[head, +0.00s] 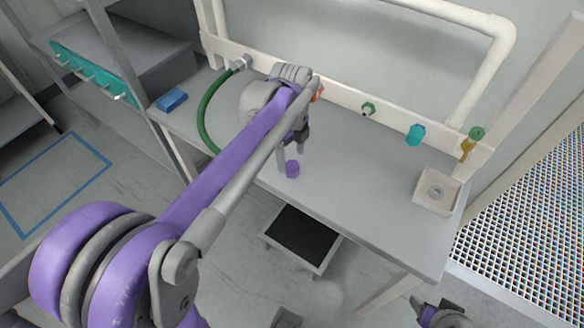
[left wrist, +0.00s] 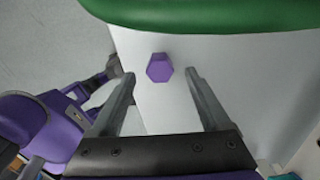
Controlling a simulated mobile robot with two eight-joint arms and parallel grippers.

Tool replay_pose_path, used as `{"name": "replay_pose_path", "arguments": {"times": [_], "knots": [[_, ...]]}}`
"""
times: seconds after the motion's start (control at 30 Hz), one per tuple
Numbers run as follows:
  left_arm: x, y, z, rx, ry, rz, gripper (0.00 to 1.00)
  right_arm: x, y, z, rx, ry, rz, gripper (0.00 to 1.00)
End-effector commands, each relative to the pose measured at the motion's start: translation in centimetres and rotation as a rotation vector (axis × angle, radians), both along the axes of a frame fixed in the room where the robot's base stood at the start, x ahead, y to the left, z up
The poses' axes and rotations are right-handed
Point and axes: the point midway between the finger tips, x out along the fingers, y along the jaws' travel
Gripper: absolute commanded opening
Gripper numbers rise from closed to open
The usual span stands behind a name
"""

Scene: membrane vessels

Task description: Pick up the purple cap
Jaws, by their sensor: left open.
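The purple cap (head: 292,168) is a small hexagonal piece on the grey table top, near its front edge. My left gripper (head: 291,151) is open above it, pointing down. In the left wrist view the purple cap (left wrist: 159,67) lies between the two spread fingertips of my left gripper (left wrist: 159,75), with a gap on each side. Neither finger appears to touch it. My right gripper (head: 432,306) is partly in view at the bottom right of the head view, away from the table top; its jaw opening is unclear.
A green hose (head: 204,112) curves down at the table's left. A blue block (head: 172,100) lies on the left. A pale square tray (head: 421,199) stands at the right end. The table between is clear.

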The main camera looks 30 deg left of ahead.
Motion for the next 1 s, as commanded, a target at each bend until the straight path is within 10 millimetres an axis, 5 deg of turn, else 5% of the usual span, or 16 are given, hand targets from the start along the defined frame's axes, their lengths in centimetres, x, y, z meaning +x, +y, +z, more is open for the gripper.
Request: {"name": "replay_pose_path", "arguments": {"times": [0.23,0.53,1.0], "knots": [[-0.1,-0.3,-3.6,0.000,0.000,0.001,0.80,-0.1,0.0,-0.3,0.000,0.001,0.000,0.67],[-0.2,-0.3,-4.1,0.000,-0.001,0.001,0.80,-0.1,0.0,-0.3,0.000,0.001,0.000,0.67],[-0.2,-0.3,-4.1,0.000,-0.001,0.001,0.00,-0.1,0.0,-0.3,0.000,0.001,0.000,0.67]]}}
